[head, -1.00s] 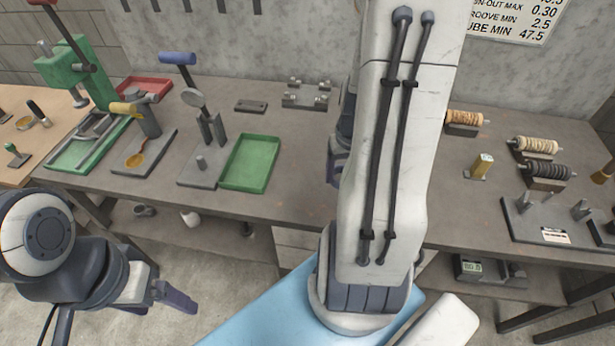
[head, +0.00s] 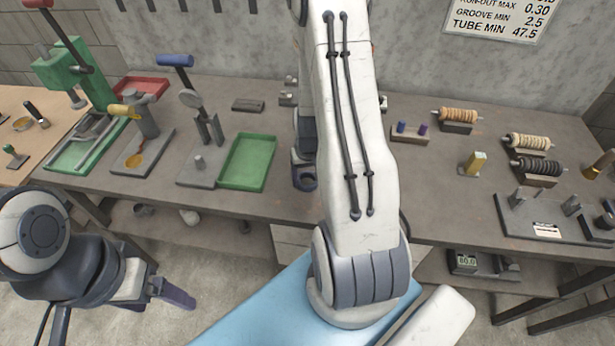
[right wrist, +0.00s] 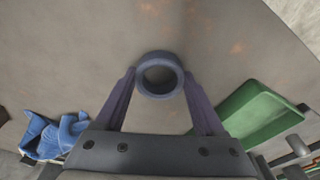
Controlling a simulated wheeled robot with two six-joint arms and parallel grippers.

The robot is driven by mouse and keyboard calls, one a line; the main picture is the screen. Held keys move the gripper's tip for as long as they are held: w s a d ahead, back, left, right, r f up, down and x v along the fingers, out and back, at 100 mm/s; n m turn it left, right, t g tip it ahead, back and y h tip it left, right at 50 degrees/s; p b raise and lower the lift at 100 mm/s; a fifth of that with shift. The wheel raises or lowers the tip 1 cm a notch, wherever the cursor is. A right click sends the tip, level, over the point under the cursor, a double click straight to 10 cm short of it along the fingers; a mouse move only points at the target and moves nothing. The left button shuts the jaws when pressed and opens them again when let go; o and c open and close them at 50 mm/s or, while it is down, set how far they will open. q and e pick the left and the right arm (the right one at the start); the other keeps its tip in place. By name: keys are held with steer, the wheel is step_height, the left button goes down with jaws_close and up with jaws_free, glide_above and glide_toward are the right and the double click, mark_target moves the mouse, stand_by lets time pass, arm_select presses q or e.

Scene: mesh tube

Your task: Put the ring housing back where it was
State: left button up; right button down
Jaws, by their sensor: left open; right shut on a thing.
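The ring housing is a dark blue-grey ring (right wrist: 160,57), held between the fingertips of my right gripper (right wrist: 160,77) in the right wrist view. The ring (head: 305,185) also shows in the head view, just left of my right arm and over the front part of the bench. It appears to hang above the bench top, with its opening facing the wrist camera. My left gripper (head: 172,292) is open and empty, low at the left in front of the bench. My right arm hides part of the bench middle.
A green tray (head: 247,163) lies left of the ring, with a lever fixture (head: 202,150) beside it. A blue cloth-like thing (right wrist: 55,137) shows in the wrist view.

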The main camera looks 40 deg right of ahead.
steer(key=shift+f, duration=0.2)
jaws_free()
steer(key=shift+r, duration=0.1)
